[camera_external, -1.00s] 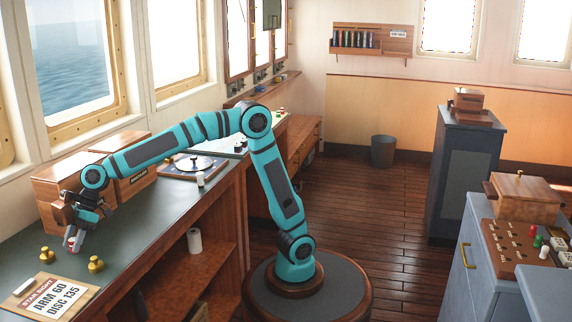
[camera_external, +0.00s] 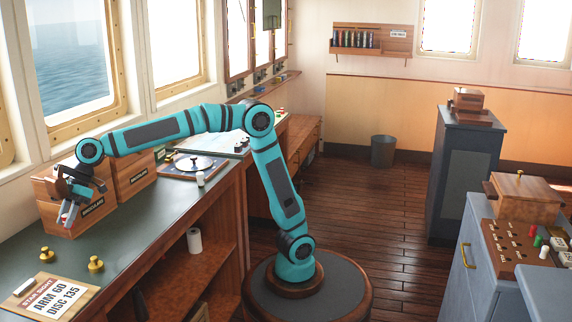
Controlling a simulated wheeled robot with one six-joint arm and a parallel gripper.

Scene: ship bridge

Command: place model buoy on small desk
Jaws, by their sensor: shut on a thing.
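My gripper (camera_external: 68,214) is shut on a small red and white thing, the model buoy (camera_external: 64,220), mostly hidden by the fingers. It is held above the dark green top of the long counter (camera_external: 150,220), in front of the wooden boxes (camera_external: 88,212) by the window. Which piece of furniture is the small desk is not certain; a low wooden desk (camera_external: 303,130) stands past the far end of the counter.
Two brass weights (camera_external: 95,263) and a printed sign (camera_external: 52,298) are on the near counter. A turntable-like disc (camera_external: 193,163) and a white cylinder (camera_external: 200,179) are farther along. A grey cabinet (camera_external: 470,150) and a control console (camera_external: 490,270) stand right.

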